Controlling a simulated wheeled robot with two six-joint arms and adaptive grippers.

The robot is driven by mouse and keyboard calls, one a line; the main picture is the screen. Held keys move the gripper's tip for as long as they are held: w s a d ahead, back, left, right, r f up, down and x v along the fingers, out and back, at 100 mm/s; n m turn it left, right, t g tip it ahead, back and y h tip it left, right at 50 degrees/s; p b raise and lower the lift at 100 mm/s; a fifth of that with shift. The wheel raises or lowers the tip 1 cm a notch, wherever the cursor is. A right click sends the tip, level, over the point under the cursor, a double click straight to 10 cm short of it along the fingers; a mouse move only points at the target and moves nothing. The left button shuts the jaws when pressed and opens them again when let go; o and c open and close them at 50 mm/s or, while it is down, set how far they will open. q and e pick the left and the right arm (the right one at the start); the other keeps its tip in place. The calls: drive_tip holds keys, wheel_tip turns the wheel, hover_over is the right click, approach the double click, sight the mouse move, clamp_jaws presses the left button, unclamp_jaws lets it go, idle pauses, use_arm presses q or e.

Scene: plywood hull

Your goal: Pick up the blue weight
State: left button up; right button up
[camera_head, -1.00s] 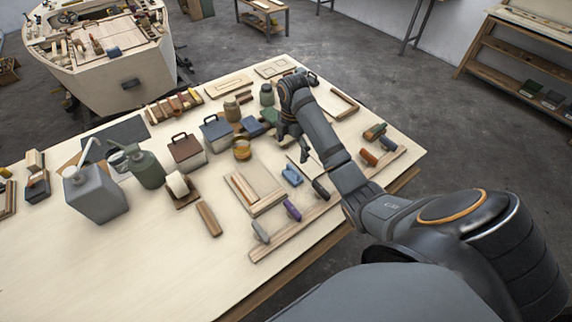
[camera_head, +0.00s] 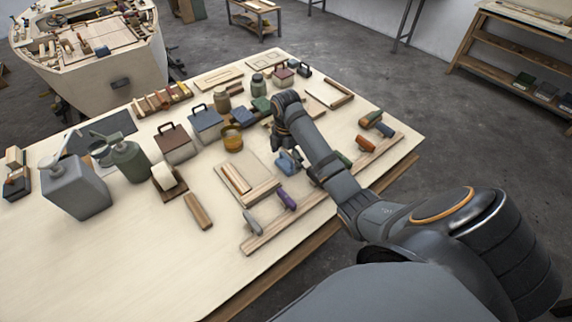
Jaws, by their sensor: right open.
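The blue weight (camera_head: 288,164) is a small rounded block on the plywood table, right of a light wooden frame. My right gripper (camera_head: 286,149) is open and points down just over the blue weight, with its fingers around or close to its upper part. The fingers hide part of the weight, and I cannot tell whether they touch it. My left gripper is not in view.
A long wooden batten (camera_head: 268,236) lies in front, with a grey weight (camera_head: 252,222) and a purple weight (camera_head: 287,199) along it. An orange one (camera_head: 366,144) lies further right. An amber jar (camera_head: 232,138) stands left of the gripper. Table space at front left is clear.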

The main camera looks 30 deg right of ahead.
drive_tip(key=shift+f, duration=0.1)
drive_tip(key=c, duration=0.4)
drive_tip(key=shift+s, duration=0.15)
drive_tip(key=c, duration=1.6)
drive_tip(key=shift+o, duration=0.2)
